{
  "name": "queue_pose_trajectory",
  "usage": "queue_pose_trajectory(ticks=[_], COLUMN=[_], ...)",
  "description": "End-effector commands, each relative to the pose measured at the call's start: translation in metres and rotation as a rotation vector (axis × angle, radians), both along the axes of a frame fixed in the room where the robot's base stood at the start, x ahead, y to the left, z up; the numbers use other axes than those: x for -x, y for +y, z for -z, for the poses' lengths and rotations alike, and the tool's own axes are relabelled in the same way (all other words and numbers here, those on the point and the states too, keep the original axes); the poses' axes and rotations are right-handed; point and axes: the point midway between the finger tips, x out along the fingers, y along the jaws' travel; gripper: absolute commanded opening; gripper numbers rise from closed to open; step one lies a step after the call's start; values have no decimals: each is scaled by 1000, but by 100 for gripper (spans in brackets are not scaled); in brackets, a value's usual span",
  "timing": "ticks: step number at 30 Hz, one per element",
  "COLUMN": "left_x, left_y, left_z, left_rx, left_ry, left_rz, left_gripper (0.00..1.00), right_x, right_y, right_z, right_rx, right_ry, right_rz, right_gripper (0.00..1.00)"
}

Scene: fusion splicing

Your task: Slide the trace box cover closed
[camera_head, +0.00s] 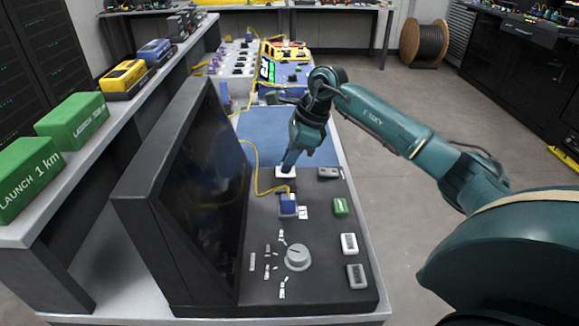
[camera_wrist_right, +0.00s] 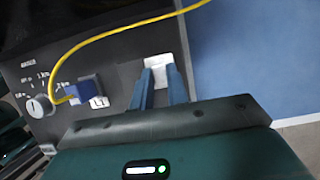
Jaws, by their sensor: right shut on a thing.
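The trace box (camera_head: 325,270) is a dark console with a large screen and a sloping control panel, in the middle of the head view. A small white cover (camera_head: 286,173) sits at the far end of its panel. It also shows in the wrist view (camera_wrist_right: 157,62), at the fingertips. My right gripper (camera_head: 288,164) points down at the white cover, and its blue fingers (camera_wrist_right: 158,78) are shut on it. The fingers hide part of the cover, and I cannot tell how far it has slid. My left gripper is not in view.
A blue connector (camera_head: 288,204) with a yellow cable (camera_head: 256,172) is plugged in close to the cover. A grey knob (camera_head: 297,257) and several buttons lie nearer. A blue mat (camera_head: 262,128) lies beyond the console. A shelf with green boxes (camera_head: 75,120) stands left.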

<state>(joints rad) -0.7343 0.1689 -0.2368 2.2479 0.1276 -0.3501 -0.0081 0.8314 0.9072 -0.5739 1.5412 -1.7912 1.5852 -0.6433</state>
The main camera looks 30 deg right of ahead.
Motion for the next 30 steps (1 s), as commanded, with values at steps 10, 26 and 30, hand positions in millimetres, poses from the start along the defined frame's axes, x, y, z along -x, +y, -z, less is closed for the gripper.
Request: queue_pose_trajectory(ticks=[10, 26, 30], left_x=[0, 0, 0], left_y=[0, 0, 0], left_z=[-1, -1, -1], left_rx=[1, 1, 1], left_ry=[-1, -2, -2], left_rz=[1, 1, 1], left_gripper=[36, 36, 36], right_x=[-10, -9, -8], right_y=[-6, -6, -7], right_z=[-1, 0, -4], right_rx=[2, 1, 1], right_ry=[-5, -2, -2], right_rz=[1, 1, 0], right_gripper=[0, 38, 38])
